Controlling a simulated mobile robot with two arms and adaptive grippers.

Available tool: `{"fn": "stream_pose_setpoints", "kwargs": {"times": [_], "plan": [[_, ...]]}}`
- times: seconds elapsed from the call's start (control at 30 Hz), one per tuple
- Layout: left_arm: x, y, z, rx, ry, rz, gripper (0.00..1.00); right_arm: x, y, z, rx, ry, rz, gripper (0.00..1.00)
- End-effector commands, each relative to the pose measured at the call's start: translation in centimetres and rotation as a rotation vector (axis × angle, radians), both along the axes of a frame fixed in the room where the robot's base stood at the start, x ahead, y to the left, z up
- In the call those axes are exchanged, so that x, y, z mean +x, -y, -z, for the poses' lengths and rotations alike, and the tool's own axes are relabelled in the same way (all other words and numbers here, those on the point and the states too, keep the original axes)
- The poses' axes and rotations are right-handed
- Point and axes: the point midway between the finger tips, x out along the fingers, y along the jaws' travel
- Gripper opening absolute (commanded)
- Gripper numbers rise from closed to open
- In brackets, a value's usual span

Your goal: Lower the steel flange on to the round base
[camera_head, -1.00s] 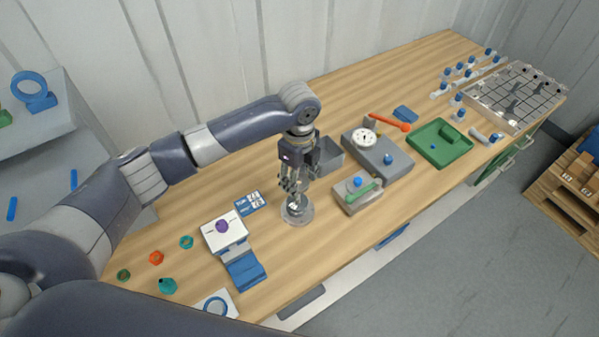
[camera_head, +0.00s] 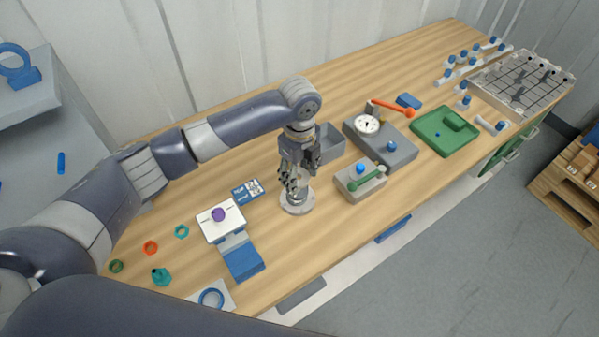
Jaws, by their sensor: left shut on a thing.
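The round base (camera_head: 299,210) is a pale grey disc on the wooden bench, near the middle of the view. My left gripper (camera_head: 295,188) points down directly over it, its dark fingers shut on the steel flange (camera_head: 297,198). The flange is small and partly hidden by the fingers. It is at or very close to the top of the base; I cannot tell whether they touch. My right gripper is not in view.
A white block with a purple knob (camera_head: 218,214) stands left of the base. Bench in front is clear.

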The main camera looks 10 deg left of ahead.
Motion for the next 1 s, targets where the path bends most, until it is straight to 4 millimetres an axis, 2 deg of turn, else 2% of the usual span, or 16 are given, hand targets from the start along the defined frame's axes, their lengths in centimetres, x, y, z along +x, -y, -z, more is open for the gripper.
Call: {"fn": "stream_pose_setpoints", "kwargs": {"times": [0.5, 0.9, 0.93, 1.0], "plan": [[0.0, 0.0, 3.5, 0.000, -0.001, -0.001, 0.18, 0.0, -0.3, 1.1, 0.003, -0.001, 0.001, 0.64], [0.0, 0.0, 3.8, 0.000, 0.000, 0.000, 0.18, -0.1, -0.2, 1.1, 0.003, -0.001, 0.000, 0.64], [0.0, 0.0, 3.8, 0.000, 0.000, 0.000, 0.56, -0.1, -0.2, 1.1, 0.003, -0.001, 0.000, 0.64], [0.0, 0.0, 3.8, 0.000, 0.000, 0.000, 0.72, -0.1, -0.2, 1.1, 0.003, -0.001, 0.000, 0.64]]}}
